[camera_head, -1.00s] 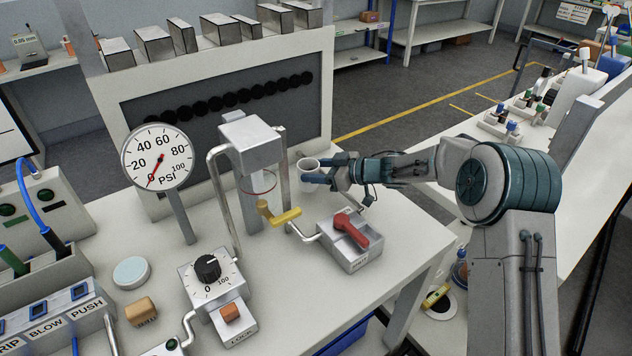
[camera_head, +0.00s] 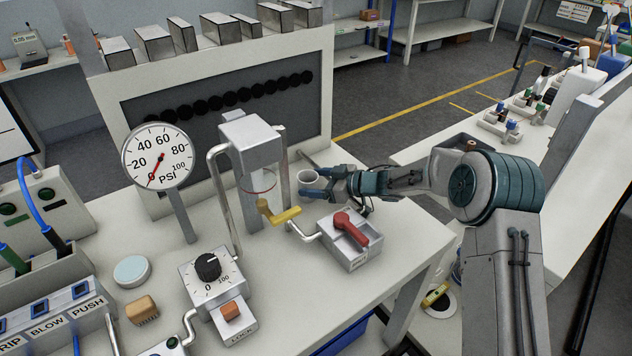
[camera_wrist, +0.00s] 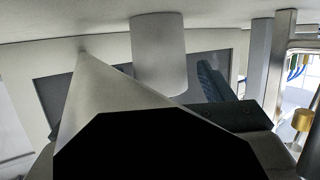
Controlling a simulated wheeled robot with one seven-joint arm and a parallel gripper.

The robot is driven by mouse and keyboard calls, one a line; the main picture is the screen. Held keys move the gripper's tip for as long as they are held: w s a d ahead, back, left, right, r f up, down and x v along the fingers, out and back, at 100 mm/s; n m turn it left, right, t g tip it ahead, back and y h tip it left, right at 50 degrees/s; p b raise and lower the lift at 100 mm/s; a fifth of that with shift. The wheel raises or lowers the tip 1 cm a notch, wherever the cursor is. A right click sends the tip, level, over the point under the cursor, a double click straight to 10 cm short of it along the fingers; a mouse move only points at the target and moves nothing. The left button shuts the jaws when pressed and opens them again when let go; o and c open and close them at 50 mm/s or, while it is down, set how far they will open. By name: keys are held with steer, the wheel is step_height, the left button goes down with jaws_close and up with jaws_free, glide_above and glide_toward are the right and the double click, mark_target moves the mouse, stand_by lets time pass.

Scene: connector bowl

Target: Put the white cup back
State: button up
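The white cup (camera_head: 306,178) is on the bench, right of the metal press column (camera_head: 252,150). My gripper (camera_head: 315,184) reaches in from the right, its fingers at the cup and partly covering its lower part. In the wrist view, which looks upside down, the cup (camera_wrist: 158,55) is a pale grey cylinder against the bench top. It lies between a broad pale shape at left and a dark finger (camera_wrist: 212,82) at right. The fingers look spread, with a gap beside the cup. Whether either finger touches the cup is hard to tell.
A red-handled valve box (camera_head: 350,240) and a yellow handle (camera_head: 278,213) sit close in front of my gripper. The grey panel (camera_head: 225,85) stands behind. The gauge (camera_head: 158,157) and dial box (camera_head: 212,280) are at left.

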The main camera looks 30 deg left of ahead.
steer(key=shift+r, duration=0.2)
steer(key=v, duration=1.2)
steer(key=shift+b, duration=0.45)
